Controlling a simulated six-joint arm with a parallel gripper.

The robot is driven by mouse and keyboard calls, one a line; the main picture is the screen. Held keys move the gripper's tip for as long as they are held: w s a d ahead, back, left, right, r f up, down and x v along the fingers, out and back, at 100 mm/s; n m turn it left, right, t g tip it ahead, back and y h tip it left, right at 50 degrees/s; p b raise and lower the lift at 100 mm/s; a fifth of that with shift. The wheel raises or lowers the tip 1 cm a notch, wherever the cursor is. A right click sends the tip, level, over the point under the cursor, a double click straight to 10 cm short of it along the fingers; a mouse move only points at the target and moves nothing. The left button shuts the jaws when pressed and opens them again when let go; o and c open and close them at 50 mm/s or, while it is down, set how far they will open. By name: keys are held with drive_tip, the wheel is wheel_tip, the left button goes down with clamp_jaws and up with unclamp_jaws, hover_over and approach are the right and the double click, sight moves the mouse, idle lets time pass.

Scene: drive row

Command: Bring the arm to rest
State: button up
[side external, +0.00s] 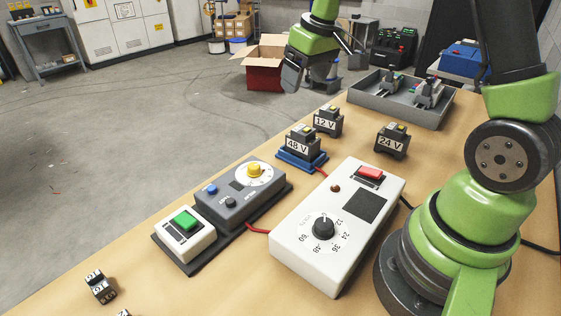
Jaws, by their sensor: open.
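My gripper (308,80) hangs at the top middle of the side view, beyond the far-left edge of the table (235,300). Its dark fingers point down, are apart and hold nothing. It is clear of the labelled blocks. The 48 V block (299,145) sits on a blue base (290,162) with a red lead. The 12 V block (328,121) and the 24 V block (392,141) stand on the bare table. A white supply box (300,245) has a black dial and a red switch.
A grey control box (222,215) with a yellow knob and a white box with a green button (185,220) share a dark plate. A grey tray (371,100) holds metal devices. Small dark blocks (99,286) lie at lower left. A red carton (264,78) stands on the floor.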

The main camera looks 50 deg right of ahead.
drive_tip(key=s+a+r+m+t, duration=0.2)
drive_tip(key=s+a+r, duration=0.6)
drive_tip(key=s+r, duration=0.1)
drive_tip(key=s+a+m+t+y, duration=0.1)
drive_tip(key=s+a, duration=0.3)
drive_tip(key=s, duration=0.6)
drive_tip(key=shift+a+r+t+y, duration=0.25)
drive_tip(key=shift+a+t+y, duration=0.1)
drive_tip(key=shift+t+y, duration=0.2)
